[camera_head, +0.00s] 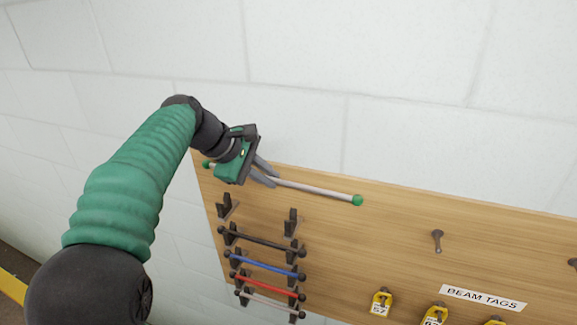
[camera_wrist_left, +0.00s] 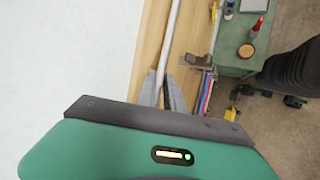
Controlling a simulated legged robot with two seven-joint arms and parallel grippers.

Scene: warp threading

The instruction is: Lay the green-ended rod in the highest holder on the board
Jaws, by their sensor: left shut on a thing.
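The green-ended rod (camera_head: 318,188) is grey with a green cap at each end. My left gripper (camera_head: 266,176) is shut on it, left of its middle, and holds it in front of the board's upper edge. The rod slopes down to the right. The highest holder (camera_head: 291,222) is a pair of dark brackets on the wooden board (camera_head: 380,235); it is empty and lies below the rod. In the left wrist view the rod (camera_wrist_left: 172,38) runs up from between the fingers (camera_wrist_left: 163,90). My right gripper is not in view.
Below the highest holder hang a black rod (camera_head: 262,240), a blue rod (camera_head: 265,265), a red rod (camera_head: 265,286) and a pale rod (camera_head: 268,302). A peg (camera_head: 437,240), yellow tags (camera_head: 381,303) and a BEAM TAGS label (camera_head: 483,298) are at right. The wrist view shows a green table (camera_wrist_left: 234,50).

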